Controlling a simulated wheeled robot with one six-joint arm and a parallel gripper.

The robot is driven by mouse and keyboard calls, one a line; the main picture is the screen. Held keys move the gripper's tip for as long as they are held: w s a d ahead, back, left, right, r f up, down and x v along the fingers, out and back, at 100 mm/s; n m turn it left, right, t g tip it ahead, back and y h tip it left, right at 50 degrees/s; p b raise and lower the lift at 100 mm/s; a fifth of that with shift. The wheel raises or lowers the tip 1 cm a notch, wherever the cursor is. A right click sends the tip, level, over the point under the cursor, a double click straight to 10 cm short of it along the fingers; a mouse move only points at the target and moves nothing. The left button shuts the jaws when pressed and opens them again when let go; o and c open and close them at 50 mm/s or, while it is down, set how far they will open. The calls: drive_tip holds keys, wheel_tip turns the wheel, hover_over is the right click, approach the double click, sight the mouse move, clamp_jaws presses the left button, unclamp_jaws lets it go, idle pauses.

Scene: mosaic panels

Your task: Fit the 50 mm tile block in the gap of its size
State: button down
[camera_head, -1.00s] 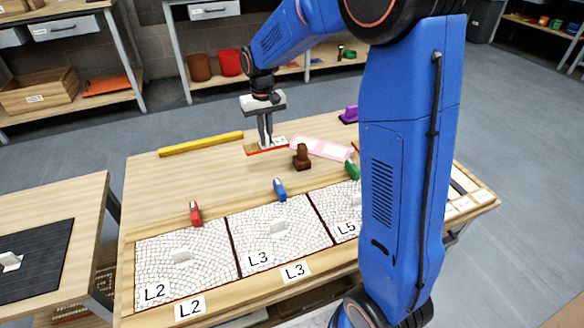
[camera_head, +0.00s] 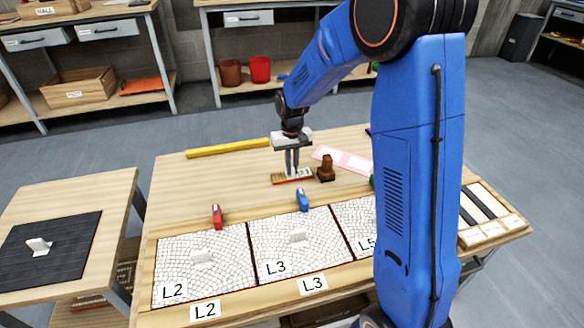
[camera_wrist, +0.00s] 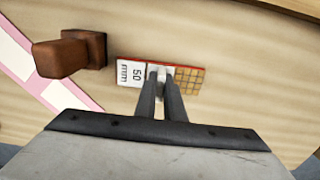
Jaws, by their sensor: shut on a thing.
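The tile block (camera_head: 290,178) is a flat bar with a red edge, in front of and left of a brown wooden stamp. In the wrist view the block (camera_wrist: 188,80) shows a white "50 mm" label and small tan tiles. My gripper (camera_head: 292,172) points down with its fingers shut on the middle of the block; the fingers (camera_wrist: 161,78) also show in the wrist view. I cannot tell whether the block touches the table. At the right end, a pale board (camera_head: 472,237) has dark strips that look like gaps; their labels are too small to read, and my arm hides part of that area.
The brown stamp (camera_head: 326,168) stands close to the block's right end. White mosaic panels (camera_head: 205,277) line the front, with a red (camera_head: 217,216) and a blue (camera_head: 303,200) small object behind them. A yellow bar (camera_head: 228,148) lies at the back. The left of the table is clear.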

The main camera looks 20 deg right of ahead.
drive_tip(key=shift+f, duration=0.1)
drive_tip(key=c, duration=1.8)
unclamp_jaws()
drive_tip(key=shift+c, duration=0.2)
